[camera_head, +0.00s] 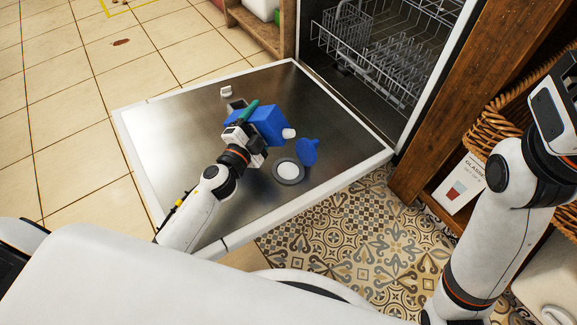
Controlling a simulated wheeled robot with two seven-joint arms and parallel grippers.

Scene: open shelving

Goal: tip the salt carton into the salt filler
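The blue salt carton (270,122) is tilted over the open dishwasher door, its white spout (289,133) pointing right. My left gripper (246,124) is at the carton's left side and appears shut on it; the carton partly hides the fingertips. The salt filler (289,171) is a round opening with a grey ring and a white middle, below the spout in the picture. A blue funnel (308,150) is just beyond the filler, to the right of the spout. I cannot tell whether it touches the ring. My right gripper (556,108) is at the right edge, away from these things; its fingers are unclear.
The steel door (185,140) lies open, with a small white piece (226,91) on it. Wire racks (385,70) stand inside the dishwasher. A wooden shelf with a wicker basket (497,122) and a white glassware box (458,187) is close to my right arm.

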